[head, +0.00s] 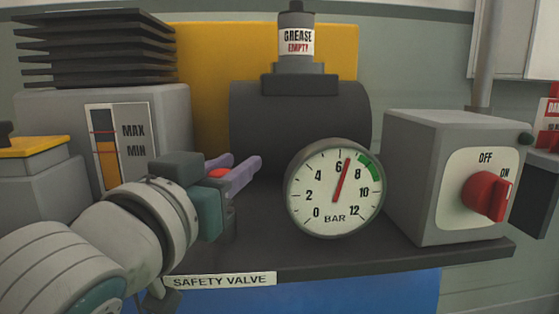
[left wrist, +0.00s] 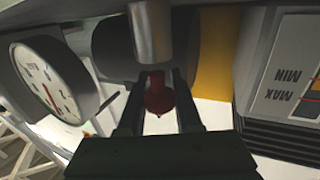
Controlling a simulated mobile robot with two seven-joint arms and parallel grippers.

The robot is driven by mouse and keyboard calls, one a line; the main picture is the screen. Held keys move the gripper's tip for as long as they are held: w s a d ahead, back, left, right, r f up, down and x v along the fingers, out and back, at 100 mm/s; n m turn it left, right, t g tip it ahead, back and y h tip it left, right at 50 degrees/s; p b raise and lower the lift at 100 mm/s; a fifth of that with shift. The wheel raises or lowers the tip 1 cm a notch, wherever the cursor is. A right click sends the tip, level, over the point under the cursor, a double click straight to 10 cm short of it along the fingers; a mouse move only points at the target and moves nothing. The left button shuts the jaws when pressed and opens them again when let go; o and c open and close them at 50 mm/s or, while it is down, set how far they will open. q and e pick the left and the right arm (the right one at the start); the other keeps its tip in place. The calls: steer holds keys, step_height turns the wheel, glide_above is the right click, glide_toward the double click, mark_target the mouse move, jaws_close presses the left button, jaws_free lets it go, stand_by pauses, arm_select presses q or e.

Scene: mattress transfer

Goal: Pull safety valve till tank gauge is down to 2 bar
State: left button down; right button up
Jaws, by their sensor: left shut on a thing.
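The tank gauge (head: 312,215) is a round white dial marked in BAR. Its red needle points between 6 and 8, short of the green band. The safety valve shows as a red knob (left wrist: 158,98) below a metal cylinder (left wrist: 151,34) in the left wrist view, and as a small red patch (head: 218,173) in the head view. My left gripper (head: 240,167) is shut on this knob, with a finger on either side. The SAFETY VALVE label (head: 222,281) is on the shelf edge below. My right gripper is not in view.
A grey box with a red OFF/ON switch (head: 486,196), its pointer toward ON, stands to the right. A dark tank (head: 250,110) with an empty GREASE cup (head: 296,42) stands behind. A MAX/MIN level box (head: 172,108) with stacked fins is at the left.

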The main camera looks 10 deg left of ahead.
arm_select(q)
steer(key=shift+r, duration=0.25)
steer(key=c, duration=0.6)
jaws_free()
steer(key=s, duration=0.6)
steer(key=s+a+p, duration=0.1)
steer(key=s, duration=0.3)
